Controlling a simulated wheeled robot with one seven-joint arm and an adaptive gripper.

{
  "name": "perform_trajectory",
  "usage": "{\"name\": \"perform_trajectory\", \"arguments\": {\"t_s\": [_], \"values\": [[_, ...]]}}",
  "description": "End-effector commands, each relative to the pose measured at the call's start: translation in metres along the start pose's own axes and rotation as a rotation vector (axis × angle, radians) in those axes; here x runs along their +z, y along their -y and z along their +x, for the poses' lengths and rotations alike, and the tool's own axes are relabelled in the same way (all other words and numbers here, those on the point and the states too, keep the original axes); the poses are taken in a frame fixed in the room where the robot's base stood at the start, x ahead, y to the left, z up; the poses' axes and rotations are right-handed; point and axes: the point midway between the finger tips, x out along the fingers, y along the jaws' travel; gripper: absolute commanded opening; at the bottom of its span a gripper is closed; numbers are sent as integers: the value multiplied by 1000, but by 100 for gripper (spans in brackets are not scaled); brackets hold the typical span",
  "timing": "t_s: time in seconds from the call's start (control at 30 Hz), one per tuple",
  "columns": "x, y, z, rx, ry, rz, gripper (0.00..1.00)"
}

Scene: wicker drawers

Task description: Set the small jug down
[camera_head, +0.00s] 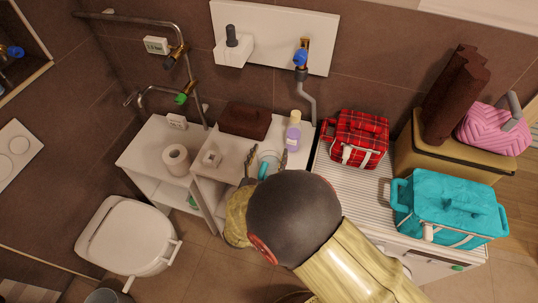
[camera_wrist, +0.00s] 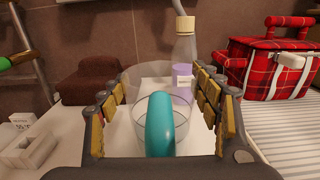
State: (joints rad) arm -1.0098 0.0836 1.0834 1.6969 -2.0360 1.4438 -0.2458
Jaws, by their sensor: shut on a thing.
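The small jug (camera_wrist: 180,110) is clear, with a thick teal handle (camera_wrist: 160,124) facing the wrist camera. It looks upright. My gripper (camera_wrist: 162,92) has its yellow-padded fingers on both sides of the jug and is shut on it. In the head view the jug (camera_head: 270,155) shows between the fingertips of my gripper (camera_head: 266,163), over the white cabinet top (camera_head: 228,160). My arm hides part of that cabinet. I cannot tell whether the jug's base touches the top.
A lilac-labelled bottle (camera_head: 293,135) stands close behind the jug. A dark brown folded towel (camera_head: 245,120), a small white holder (camera_head: 212,158) and a toilet roll (camera_head: 176,160) are to the left. A red plaid bag (camera_head: 356,138) sits right, on a ribbed white top.

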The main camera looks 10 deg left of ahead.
Motion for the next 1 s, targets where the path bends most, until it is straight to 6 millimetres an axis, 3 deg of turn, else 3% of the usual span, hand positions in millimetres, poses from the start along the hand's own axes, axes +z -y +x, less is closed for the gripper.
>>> {"name": "perform_trajectory", "arguments": {"t_s": [0.13,0.17,0.2,0.5,0.87,1.0], "values": [[-3,0,0,0,1,0,13],[-4,0,0,0,0,-1,64],[-3,0,0,0,0,-1,66],[-3,0,0,0,0,-1,82],[2,0,0,0,0,0,82],[1,-1,-18,4,-1,-3,82]]}}
